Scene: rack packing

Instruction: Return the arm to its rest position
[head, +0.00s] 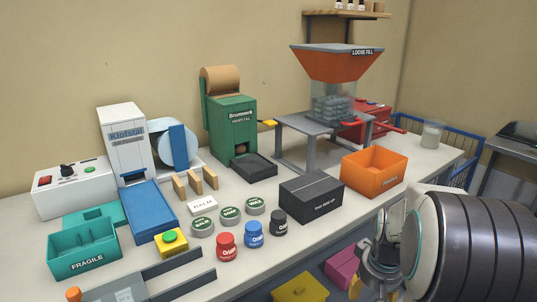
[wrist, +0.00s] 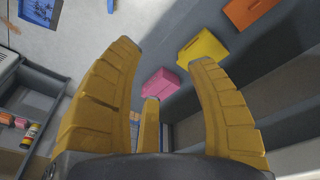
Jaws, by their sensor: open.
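My gripper (wrist: 165,55) fills the middle of the wrist view with its yellow fingers spread wide and nothing between them. It hangs in front of the bench and points down toward a pink box (wrist: 161,83) and a yellow box (wrist: 202,48) that lie lower down. In the head view my arm is at the lower right, folded close to the camera, below and in front of the orange crate (head: 374,172).
The white bench (head: 150,240) holds a teal FRAGILE bin (head: 84,251), a black box (head: 311,197), several small jars and a green dispenser (head: 231,128). A hopper (head: 338,65) stands behind. A blue wire basket (head: 462,150) is at the right. Pink (head: 342,268) and yellow (head: 300,289) boxes sit below the bench edge.

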